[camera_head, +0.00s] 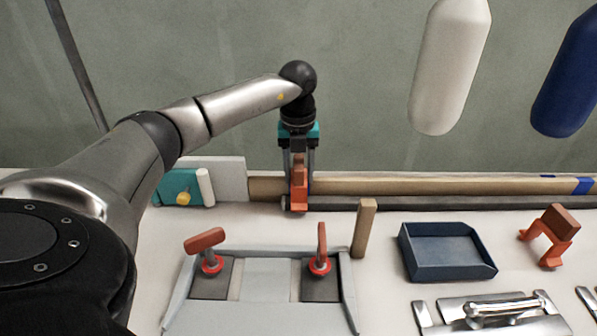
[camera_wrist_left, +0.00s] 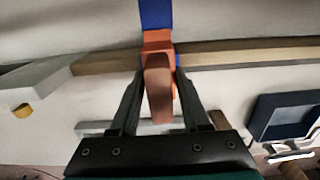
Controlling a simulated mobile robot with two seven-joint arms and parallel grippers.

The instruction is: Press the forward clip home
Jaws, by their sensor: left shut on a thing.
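An orange clip (camera_head: 299,188) with a brown block is at the wooden pole (camera_head: 400,186), near its left end. My left gripper (camera_head: 299,170) points down over the pole and is shut on this clip. In the left wrist view the clip (camera_wrist_left: 158,85) stands between the two dark fingers, across the pole (camera_wrist_left: 230,58). Whether it is fully seated cannot be told. A second orange clip (camera_head: 553,235) with a brown block stands on the bench at the right, apart from the gripper. My right gripper is not in view.
A dark blue tray (camera_head: 447,277), a wooden post (camera_head: 363,228) and a grey fixture with two red-handled clamps (camera_head: 207,240) stand in front of the pole. White (camera_head: 450,65) and blue (camera_head: 570,75) fenders hang above. A teal block (camera_head: 178,187) sits at the pole's left end.

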